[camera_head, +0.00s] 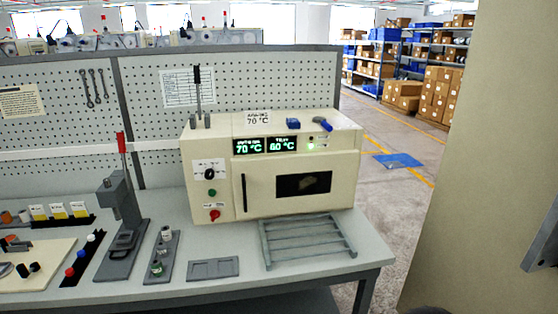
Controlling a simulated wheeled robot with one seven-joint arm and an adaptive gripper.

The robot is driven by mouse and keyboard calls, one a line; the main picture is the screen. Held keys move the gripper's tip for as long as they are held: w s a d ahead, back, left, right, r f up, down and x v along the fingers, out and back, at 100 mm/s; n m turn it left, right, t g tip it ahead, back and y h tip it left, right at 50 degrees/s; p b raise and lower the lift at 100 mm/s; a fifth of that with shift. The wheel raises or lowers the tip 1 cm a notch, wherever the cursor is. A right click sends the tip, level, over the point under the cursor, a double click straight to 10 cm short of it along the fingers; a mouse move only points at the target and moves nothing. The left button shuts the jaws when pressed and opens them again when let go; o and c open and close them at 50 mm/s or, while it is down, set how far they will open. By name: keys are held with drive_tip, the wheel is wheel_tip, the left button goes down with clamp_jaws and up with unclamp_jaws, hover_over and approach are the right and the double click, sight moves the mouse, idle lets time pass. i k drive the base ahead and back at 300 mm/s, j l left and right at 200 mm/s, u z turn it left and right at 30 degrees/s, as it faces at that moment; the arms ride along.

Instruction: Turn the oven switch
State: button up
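The oven (256,205) is a cream box standing on the workbench, its front facing me. The left part of its front carries a black rotary dial (210,174) on a white plate, a green button (212,193) below it, and a red switch knob (214,215) at the bottom. The frame does not clearly show which way the knob points. Two green displays (265,146) read 70 °C and 60 °C. The door, with a dark window (304,184) and a vertical black handle (244,193), looks shut. My gripper is not in view.
A slatted grey rack (306,262) lies before the oven. A red-handled press (122,200), a small grey stand (161,256) and a flat grey tray (213,268) stand to the left. A large beige surface fills the right side close to me; I cannot tell what it is.

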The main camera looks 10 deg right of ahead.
sight(214, 214)
drive_tip(key=i+j+z, duration=0.2)
drive_tip(key=j, duration=0.3)
drive_tip(key=j+z, duration=0.15)
drive_tip(key=j, duration=0.3)
drive_tip(key=i+j+z, duration=0.2)
drive_tip(key=j, duration=0.35)
drive_tip(key=k+l, duration=0.05)
drive_tip(key=k, duration=0.05)
